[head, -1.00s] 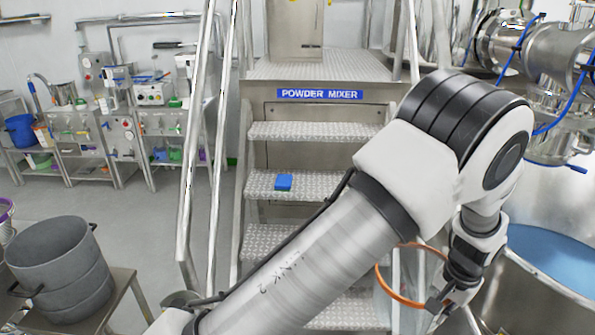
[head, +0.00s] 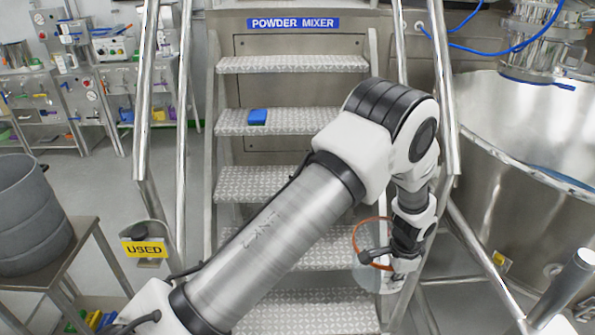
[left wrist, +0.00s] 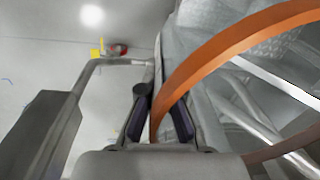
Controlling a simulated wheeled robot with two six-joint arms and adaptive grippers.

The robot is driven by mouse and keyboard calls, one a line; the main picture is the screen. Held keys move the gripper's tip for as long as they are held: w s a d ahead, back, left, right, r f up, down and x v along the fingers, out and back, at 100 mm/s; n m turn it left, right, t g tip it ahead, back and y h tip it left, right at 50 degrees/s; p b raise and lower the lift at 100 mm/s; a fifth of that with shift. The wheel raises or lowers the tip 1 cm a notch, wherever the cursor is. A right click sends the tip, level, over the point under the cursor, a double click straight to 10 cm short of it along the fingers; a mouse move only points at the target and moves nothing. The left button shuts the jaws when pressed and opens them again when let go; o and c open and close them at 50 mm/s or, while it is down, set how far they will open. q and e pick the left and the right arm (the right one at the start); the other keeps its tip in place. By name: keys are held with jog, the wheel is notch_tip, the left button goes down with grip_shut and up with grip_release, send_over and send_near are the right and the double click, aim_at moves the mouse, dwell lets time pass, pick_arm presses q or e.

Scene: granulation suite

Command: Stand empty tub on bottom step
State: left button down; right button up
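The tub is clear with an orange rim (head: 359,237). It hangs in front of the lower steps at the right of the stairs. My left gripper (head: 391,263) is at the right side of the rim. In the left wrist view, the gripper's dark fingers (left wrist: 161,118) are shut on the orange rim (left wrist: 215,52). The tub's clear wall is faint, and I cannot tell whether it touches a step. The lowest step in view (head: 310,312) is patterned metal, partly hidden by my left arm. My right gripper is not in view.
A blue object (head: 257,117) lies on an upper step. Metal handrails (head: 447,120) flank the stairs. A grey drum (head: 28,215) stands on a metal table at left, near a yellow "USED" sign (head: 144,248). A large steel vessel (head: 500,125) stands at right.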

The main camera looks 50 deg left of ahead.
pick_arm(q)
jog(key=s+a+f+b, duration=0.1)
jog(key=s+f+b, duration=0.2)
jog(key=f+b, duration=0.7)
jog(key=s+f+m+b, duration=0.15)
jog(key=f+b, duration=0.35)
jog(key=f, duration=1)
jog(key=s+a+f+b, duration=0.1)
jog(key=s+f+b, duration=0.3)
jog(key=f+b, duration=0.6)
jog(key=w+a+f+b, duration=0.1)
jog(key=w+a+f, duration=0.1)
jog(key=w+a, duration=0.1)
jog(key=w+a+f+b, duration=0.2)
jog(key=w+a+f, duration=0.1)
jog(key=a, duration=0.2)
jog(key=w+a+f+b, duration=0.2)
jog(key=w+a+f, duration=0.1)
jog(key=w+a, duration=0.1)
jog(key=shift+a, duration=0.15)
jog(key=shift+r, duration=0.15)
jog(key=c, duration=1.3)
grip_release()
jog(key=shift+f, duration=0.2)
